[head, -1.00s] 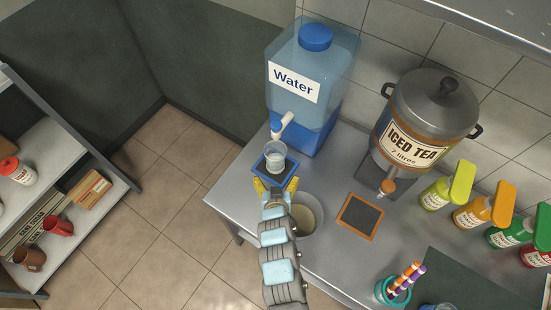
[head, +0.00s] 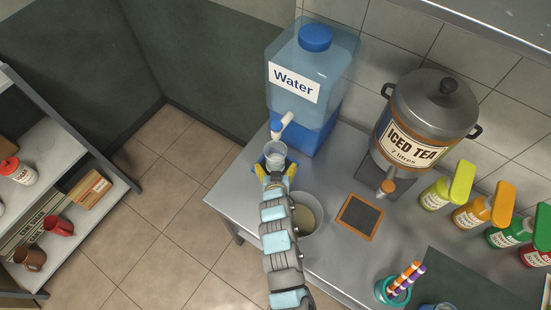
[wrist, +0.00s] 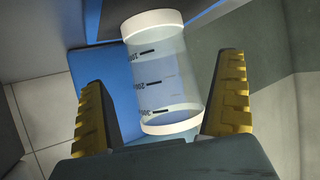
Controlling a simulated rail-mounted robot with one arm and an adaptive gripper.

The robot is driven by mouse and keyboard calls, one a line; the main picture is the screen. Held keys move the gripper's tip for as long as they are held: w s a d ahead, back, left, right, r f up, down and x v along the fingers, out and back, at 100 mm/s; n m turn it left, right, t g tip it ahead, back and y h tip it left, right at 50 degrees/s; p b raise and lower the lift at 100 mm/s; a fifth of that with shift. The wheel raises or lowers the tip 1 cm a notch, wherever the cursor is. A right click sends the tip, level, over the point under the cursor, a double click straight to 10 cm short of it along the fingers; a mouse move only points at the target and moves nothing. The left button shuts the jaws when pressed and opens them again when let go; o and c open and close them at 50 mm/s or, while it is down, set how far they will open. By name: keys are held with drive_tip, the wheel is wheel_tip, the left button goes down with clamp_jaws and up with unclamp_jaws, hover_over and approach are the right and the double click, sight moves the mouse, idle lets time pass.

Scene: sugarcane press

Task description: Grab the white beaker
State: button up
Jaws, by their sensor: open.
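The white beaker (head: 275,152) is clear with white rims and black graduation marks. In the wrist view the beaker (wrist: 160,75) appears tilted and sits between the two yellow ridged fingers of my gripper (wrist: 165,112). The fingers are apart, with a visible gap on each side of the beaker.
A grey bowl-like container (head: 308,216) stands right beside my arm. The counter's left edge is close.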

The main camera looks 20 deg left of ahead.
sight(275, 155)
drive_tip(key=shift+x, duration=2.25)
drive_tip(key=c, duration=1.3)
